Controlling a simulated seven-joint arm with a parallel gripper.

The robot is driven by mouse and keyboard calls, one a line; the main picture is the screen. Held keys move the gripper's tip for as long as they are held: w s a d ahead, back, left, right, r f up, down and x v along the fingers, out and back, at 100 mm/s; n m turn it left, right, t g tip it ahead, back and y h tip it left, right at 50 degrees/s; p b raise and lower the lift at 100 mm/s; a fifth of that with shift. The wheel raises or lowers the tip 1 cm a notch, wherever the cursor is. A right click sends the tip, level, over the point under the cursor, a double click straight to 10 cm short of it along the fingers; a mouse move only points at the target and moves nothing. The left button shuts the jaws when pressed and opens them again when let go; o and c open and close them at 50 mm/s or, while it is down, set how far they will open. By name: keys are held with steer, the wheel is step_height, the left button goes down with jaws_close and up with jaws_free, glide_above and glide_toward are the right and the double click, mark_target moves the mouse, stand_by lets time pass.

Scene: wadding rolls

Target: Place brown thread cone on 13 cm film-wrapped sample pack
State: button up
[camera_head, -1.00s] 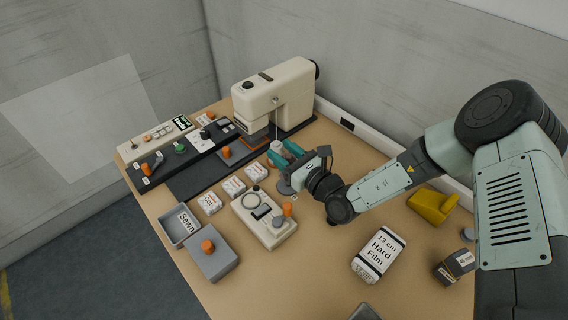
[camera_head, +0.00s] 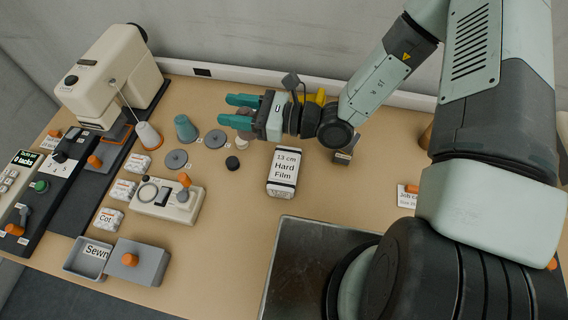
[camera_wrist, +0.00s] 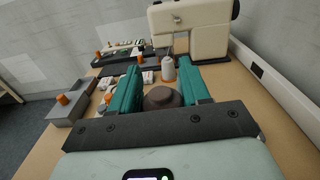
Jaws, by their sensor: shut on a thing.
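The brown thread cone (camera_wrist: 163,97) is between my fingers in the wrist view, its dull brown round top showing. In the head view the fingers mostly hide it. My gripper (camera_head: 238,110) has teal fingers pointing left, shut on the cone and held above the table. The 13 cm film-wrapped sample pack (camera_head: 285,172) is a white block with dark bands, labelled "13 cm Hard Film". It lies on the table, nearer the camera and a little right of my fingers. Nothing is on its top, and the cone is apart from it.
A teal cone (camera_head: 185,128), a pale cone with an orange base (camera_head: 148,135) and grey discs (camera_head: 176,159) stand left of my gripper. The sewing machine (camera_head: 108,72) is at the back left. A metal tray (camera_head: 300,260) lies in front of the pack.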

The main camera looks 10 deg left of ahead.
steer(key=s+d+r, duration=0.2)
steer(key=d, duration=0.7)
glide_above(278, 165)
step_height(278, 165, down, 5)
steer(key=shift+f, duration=2.55)
steer(key=o, duration=1.1)
steer(key=shift+f, duration=0.1)
steer(key=d, duration=1.2)
